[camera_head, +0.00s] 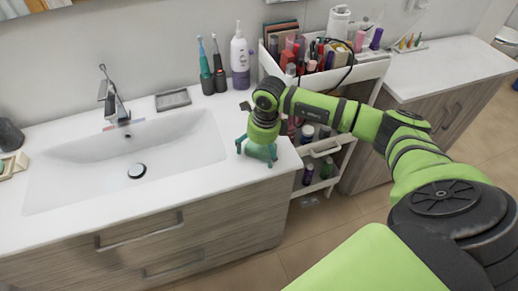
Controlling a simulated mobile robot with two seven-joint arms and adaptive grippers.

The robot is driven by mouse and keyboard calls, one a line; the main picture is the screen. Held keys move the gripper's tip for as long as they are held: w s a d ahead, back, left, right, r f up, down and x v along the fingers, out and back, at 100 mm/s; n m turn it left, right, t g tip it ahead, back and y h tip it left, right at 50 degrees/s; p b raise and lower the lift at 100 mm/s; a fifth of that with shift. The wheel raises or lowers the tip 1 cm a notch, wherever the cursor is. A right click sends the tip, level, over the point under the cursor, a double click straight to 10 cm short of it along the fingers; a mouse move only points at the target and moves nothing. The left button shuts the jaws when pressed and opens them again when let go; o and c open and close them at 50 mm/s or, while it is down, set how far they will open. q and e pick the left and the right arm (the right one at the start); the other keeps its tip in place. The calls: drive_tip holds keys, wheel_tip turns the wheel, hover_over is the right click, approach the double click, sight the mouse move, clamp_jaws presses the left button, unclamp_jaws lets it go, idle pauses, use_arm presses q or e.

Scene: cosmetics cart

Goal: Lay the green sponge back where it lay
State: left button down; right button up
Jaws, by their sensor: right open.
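My right gripper (256,154) is over the right end of the white washbasin counter (226,180), close above its surface, pointing down. Its dark teal fingers are spread open. I cannot make out the green sponge for certain; a greenish patch between the fingers may be part of the gripper or the sponge. My left gripper is not in view.
The sink basin (75,175) with its tap (113,100) lies left. A dark soap dish (173,99), toothbrush holders (207,84) and a white bottle (240,62) stand along the back. The loaded cosmetics cart (372,70) is right of the counter.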

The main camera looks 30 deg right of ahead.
sight(263, 149)
drive_tip(key=shift+r, duration=0.35)
wheel_tip(263, 149, up, 12)
drive_tip(key=s+b, duration=0.1)
drive_tip(key=b, duration=0.1)
drive_tip(key=shift+s+d+f+b, duration=0.2)
drive_tip(key=shift+d+b, duration=0.1)
drive_tip(key=shift+d, duration=0.1)
drive_tip(key=shift+w, duration=0.1)
